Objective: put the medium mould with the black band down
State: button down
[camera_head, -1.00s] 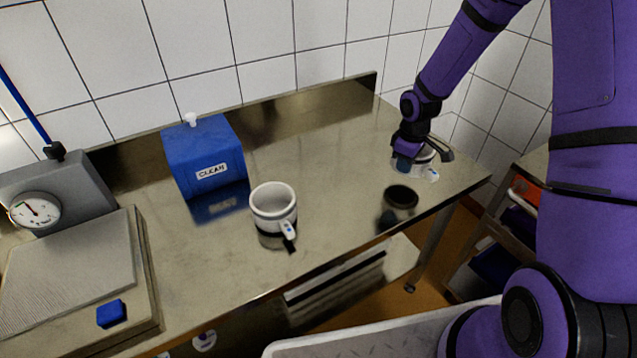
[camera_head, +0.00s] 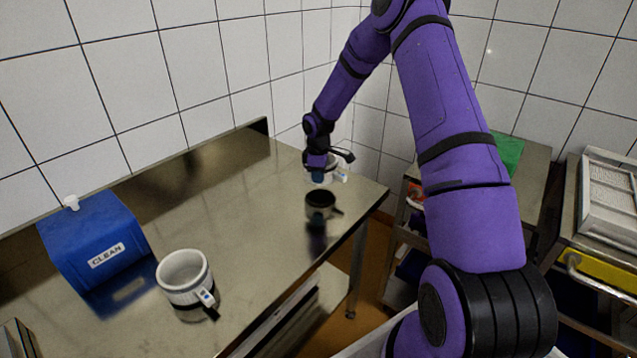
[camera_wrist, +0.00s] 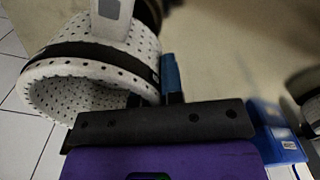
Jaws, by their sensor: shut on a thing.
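The medium mould with the black band (camera_wrist: 88,62) is white, full of small holes, and has a pale tag on its side. In the wrist view it fills the upper left, its open mouth visible. My gripper (camera_head: 317,173) is shut on its wall; a blue fingertip (camera_wrist: 171,78) shows beside the mould. In the head view the held mould (camera_head: 329,178) is partly hidden by my gripper, over the far right end of the table. A dark round shape below it looks like its reflection, apart from it, so it seems held above the table.
Another white mould (camera_head: 184,272) with a tag stands on the steel table (camera_head: 252,225), near its front edge. A blue box marked CLEAN (camera_head: 92,245) stands behind it at left. The tabletop between them and my gripper is clear. Trolleys stand beyond the table's right end.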

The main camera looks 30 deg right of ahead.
jog(key=shift+w+d+f, duration=0.1)
jog(key=shift+w+d, duration=0.3)
jog(key=shift+w, duration=0.2)
jog(key=shift+f, duration=1.7)
jog(key=shift+f, duration=0.1)
jog(key=c, duration=1.3)
grip_release()
jog(key=shift+o, duration=0.2)
